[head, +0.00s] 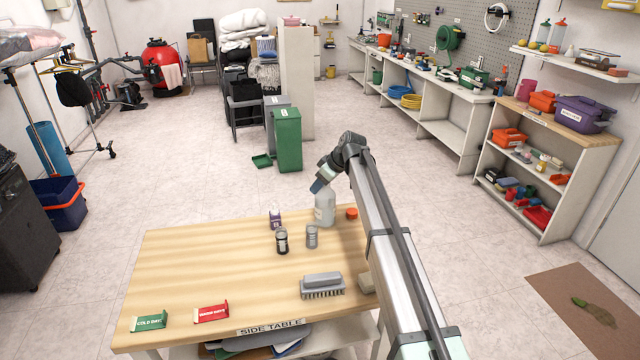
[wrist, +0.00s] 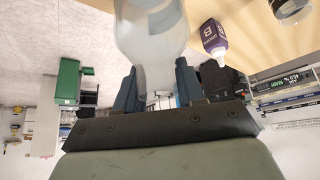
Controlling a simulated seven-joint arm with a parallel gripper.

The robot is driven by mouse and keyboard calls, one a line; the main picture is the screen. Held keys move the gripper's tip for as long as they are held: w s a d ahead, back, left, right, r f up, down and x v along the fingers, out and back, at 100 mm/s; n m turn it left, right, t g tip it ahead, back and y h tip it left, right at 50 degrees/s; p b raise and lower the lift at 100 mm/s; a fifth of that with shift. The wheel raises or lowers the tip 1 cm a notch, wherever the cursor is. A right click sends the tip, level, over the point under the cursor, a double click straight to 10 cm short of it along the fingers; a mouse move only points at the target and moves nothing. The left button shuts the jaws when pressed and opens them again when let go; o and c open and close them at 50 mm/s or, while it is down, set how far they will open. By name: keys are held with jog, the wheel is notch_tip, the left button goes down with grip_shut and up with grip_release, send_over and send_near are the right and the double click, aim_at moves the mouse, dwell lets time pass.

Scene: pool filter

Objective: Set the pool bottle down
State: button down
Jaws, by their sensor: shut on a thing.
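The pool bottle (head: 325,210) is a pale, translucent bottle at the far edge of the wooden side table (head: 200,262). It looks roughly upright in the head view, and its base overlaps the tabletop there. I cannot tell whether the base touches the wood. My gripper (head: 318,187) is shut on the bottle's upper part. In the wrist view, the blue fingers of my gripper (wrist: 156,88) stand on either side of the bottle (wrist: 150,40), whose far end is cut off by the top of the picture.
Close to the bottle are a small purple-labelled bottle (head: 275,219), a dark-banded jar (head: 282,241), a grey can (head: 312,236) and an orange cap (head: 352,213). A grey brush (head: 322,286), a green packet (head: 149,320) and a red packet (head: 211,312) lie nearer. The table's left half is mostly clear.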

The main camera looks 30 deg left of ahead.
jog(key=shift+f, duration=0.35)
dwell(0.3)
jog(key=c, duration=0.6)
grip_release()
jog(key=v, duration=1.3)
jog(key=shift+d+r, duration=0.25)
jog(key=shift+r, duration=0.05)
